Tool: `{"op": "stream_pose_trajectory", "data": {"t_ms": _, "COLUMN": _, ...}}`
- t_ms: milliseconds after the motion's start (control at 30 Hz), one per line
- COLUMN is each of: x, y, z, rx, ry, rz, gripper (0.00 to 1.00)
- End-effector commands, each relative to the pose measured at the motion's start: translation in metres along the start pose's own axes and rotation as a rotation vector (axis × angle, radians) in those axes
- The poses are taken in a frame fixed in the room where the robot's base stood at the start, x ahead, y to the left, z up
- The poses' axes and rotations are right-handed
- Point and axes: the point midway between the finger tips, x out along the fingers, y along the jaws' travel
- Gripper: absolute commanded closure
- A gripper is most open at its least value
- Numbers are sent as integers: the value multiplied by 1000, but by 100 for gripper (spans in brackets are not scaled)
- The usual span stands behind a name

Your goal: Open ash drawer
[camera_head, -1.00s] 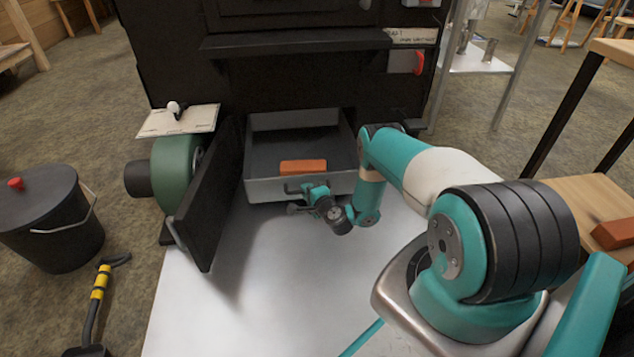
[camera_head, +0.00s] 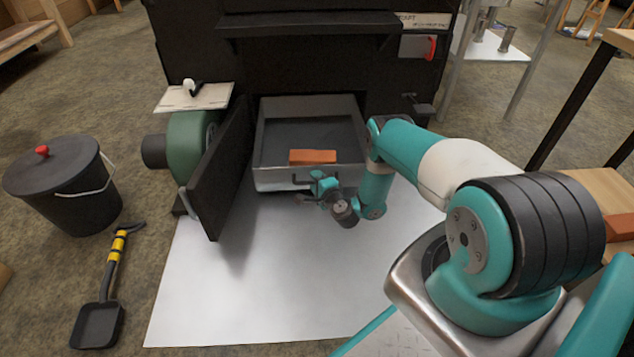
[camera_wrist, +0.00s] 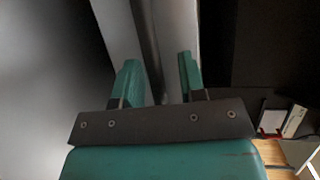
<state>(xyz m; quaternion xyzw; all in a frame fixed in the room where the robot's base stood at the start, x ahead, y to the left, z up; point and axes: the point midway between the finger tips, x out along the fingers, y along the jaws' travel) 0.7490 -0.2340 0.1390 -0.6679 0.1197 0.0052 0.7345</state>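The ash drawer (camera_head: 278,180) is a grey metal tray standing well out of the front of the black evaporator (camera_head: 310,60). An orange-brown block (camera_head: 312,157) shows at the drawer's front. The drawer's dark handle (camera_head: 300,178) is on its front face. My gripper (camera_head: 312,190) is at this handle, low in front of the drawer. In the wrist view, the handle bar (camera_wrist: 149,50) runs between my two teal fingers (camera_wrist: 158,72), which appear closed around it. The exact finger contact is hard to see.
A black door (camera_head: 222,175) stands swung open left of the drawer, near a green blower (camera_head: 188,140). A lidded black bucket (camera_head: 65,190) and a shovel (camera_head: 100,320) are on the floor at left. The pale floor sheet (camera_head: 250,290) before the drawer is clear.

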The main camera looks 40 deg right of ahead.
Motion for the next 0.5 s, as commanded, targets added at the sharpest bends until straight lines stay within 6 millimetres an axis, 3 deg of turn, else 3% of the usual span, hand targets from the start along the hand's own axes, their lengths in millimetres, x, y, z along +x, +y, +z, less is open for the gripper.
{"op": "stream_pose_trajectory", "data": {"t_ms": 333, "x": -3, "y": 1, "z": 2, "rx": 1, "ry": -4, "rz": 6, "gripper": 61}}
{"op": "stream_pose_trajectory", "data": {"t_ms": 500, "x": -22, "y": -2, "z": 1, "rx": 4, "ry": -3, "rz": 10, "gripper": 61}}
